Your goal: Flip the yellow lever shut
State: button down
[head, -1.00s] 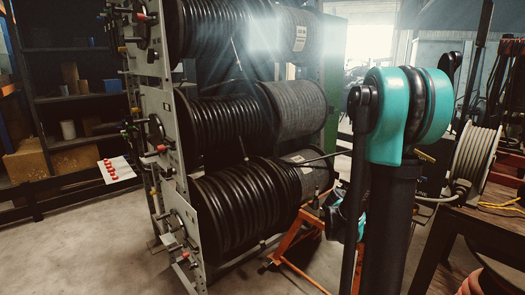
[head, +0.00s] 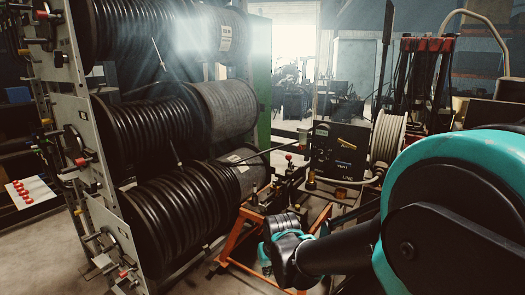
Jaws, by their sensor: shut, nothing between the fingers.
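A small orange-yellow piece (head: 341,193) shows below the black panel in the head view; it is too small to tell whether it is the yellow lever or how it is set. My black and teal arm reaches from the lower right toward the stand, with a teal and black joint low in the middle. I cannot make out my gripper's fingers; they are out of sight beyond the arm or lost among the dark parts.
Large black hose reels (head: 160,140) on a grey rack fill the left. An orange stand (head: 233,240) stands right of them, close to my arm. A pale hose reel (head: 387,135) is at the back right. Concrete floor shows at the lower left.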

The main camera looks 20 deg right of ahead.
aim_at(340, 140)
jog(key=k+j+z, duration=0.1)
jog(key=z, duration=0.95)
